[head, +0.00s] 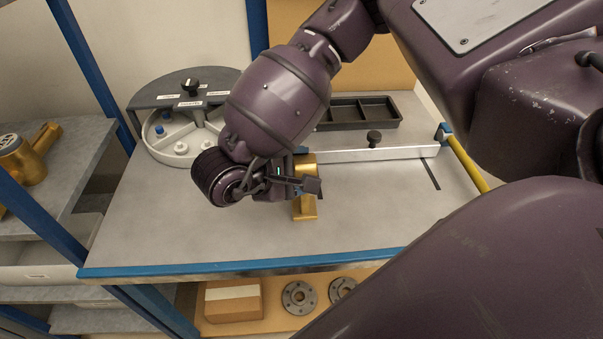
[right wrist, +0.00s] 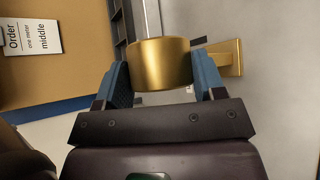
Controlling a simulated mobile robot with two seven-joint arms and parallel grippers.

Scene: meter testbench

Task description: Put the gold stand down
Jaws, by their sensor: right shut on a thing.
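The gold stand (head: 306,207) shows beside my right gripper (head: 306,184) in the head view, over the middle of the grey bench top (head: 240,240). In the right wrist view the stand's round gold part (right wrist: 160,66) sits between the two blue fingers of my right gripper (right wrist: 163,84), which is shut on it. A flat gold plate (right wrist: 231,57) of the stand reaches out to the right there. I cannot tell whether the stand touches the bench. My right wrist hides part of it in the head view. My left gripper is not in view.
A round grey and white sorting tray (head: 155,150) stands back left. A black compartment tray (head: 362,112) and a metal rail (head: 380,154) lie behind. A yellow bar (head: 466,163) is at right. A gold meter (head: 28,155) rests on the left shelf. The front bench is clear.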

